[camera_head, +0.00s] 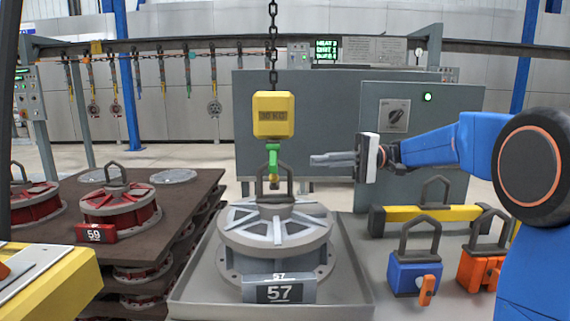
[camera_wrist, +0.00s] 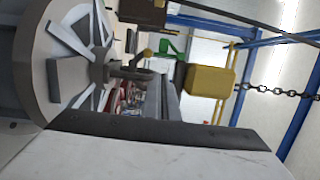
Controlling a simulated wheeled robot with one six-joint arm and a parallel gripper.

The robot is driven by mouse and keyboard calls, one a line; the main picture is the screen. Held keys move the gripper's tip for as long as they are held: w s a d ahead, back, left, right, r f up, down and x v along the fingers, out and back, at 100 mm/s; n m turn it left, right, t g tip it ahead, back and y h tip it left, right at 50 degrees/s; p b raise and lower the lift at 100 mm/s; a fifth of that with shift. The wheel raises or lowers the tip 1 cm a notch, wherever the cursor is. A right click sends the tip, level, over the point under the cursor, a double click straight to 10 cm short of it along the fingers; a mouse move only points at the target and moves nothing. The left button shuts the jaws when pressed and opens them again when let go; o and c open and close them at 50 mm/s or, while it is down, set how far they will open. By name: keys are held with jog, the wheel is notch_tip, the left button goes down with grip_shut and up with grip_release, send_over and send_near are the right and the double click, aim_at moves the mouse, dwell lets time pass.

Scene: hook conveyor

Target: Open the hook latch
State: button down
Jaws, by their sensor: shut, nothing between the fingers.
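The hook is at the handle loop (camera_head: 275,183) of the grey part (camera_head: 275,228) numbered 57; I cannot tell how the latch stands. My gripper (camera_head: 316,160) is shut and empty, to the right of the hook and pointing left at it, with a gap between. The wrist view shows the scene turned sideways, with the green hook (camera_wrist: 170,49), the yellow block (camera_wrist: 208,80) and the grey part (camera_wrist: 70,50) beyond my gripper.
The grey part stands in a tray (camera_head: 350,285). Blue (camera_head: 413,272) and orange (camera_head: 482,266) padlock-like pieces and a yellow bar (camera_head: 400,213) lie to the right. Red parts (camera_head: 120,205) sit on a dark stack (camera_head: 60,225) to the left. A grey cabinet (camera_head: 450,125) stands behind my arm.

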aim_at(273, 161)
jog(key=x, duration=1)
jog(key=shift+a, duration=0.1)
dwell(0.3)
